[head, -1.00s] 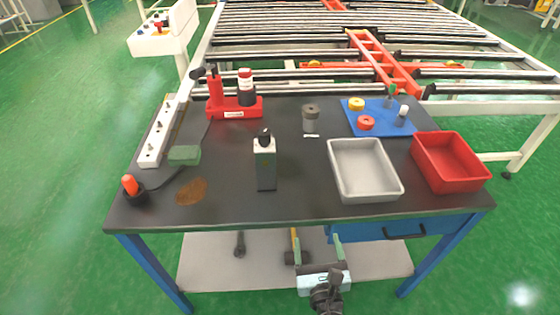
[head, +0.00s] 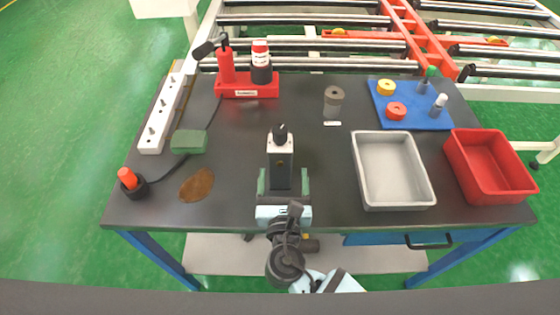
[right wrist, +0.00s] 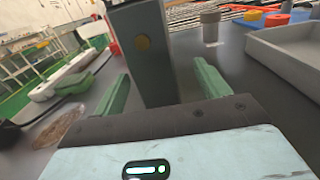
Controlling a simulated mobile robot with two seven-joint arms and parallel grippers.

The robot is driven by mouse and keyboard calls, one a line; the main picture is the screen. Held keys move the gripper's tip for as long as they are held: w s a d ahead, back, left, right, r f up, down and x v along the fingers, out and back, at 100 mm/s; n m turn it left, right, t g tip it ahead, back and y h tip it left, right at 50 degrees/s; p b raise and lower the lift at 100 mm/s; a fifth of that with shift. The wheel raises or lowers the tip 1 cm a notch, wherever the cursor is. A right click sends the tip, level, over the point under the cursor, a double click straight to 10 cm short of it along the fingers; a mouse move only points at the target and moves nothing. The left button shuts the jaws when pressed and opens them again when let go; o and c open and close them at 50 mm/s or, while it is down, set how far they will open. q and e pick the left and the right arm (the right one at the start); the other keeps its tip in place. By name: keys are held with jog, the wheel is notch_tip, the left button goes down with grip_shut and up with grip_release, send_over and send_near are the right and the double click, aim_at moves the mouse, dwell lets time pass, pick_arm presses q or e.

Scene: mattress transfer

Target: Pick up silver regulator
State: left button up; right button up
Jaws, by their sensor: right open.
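The silver regulator (head: 281,162), a silver-and-dark upright block with a black knob on top, stands near the front middle of the dark table. It also fills the middle of the right wrist view (right wrist: 150,62), where its top is cut off. My right gripper (head: 283,181) is open, low at the table's front side, with one green finger on each side of the regulator. In the right wrist view the regulator stands between the open fingers, with a gap on both sides. My left gripper is not in view.
A grey tray (head: 421,194) and a red bin (head: 519,190) stand to the right. A red holder (head: 248,91), a power strip (head: 161,115), a green box (head: 189,141) and an orange-topped knob (head: 128,178) are left.

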jog(key=shift+w, duration=0.25)
jog(key=shift+w+a, duration=0.15)
jog(key=shift+w, duration=0.2)
jog(key=w, duration=0.4)
jog(key=shift+w+a+f, duration=0.2)
jog(key=shift+a+f, duration=0.05)
jog(key=c, duration=1.6)
jog(key=shift+r, duration=0.1)
grip_shut()
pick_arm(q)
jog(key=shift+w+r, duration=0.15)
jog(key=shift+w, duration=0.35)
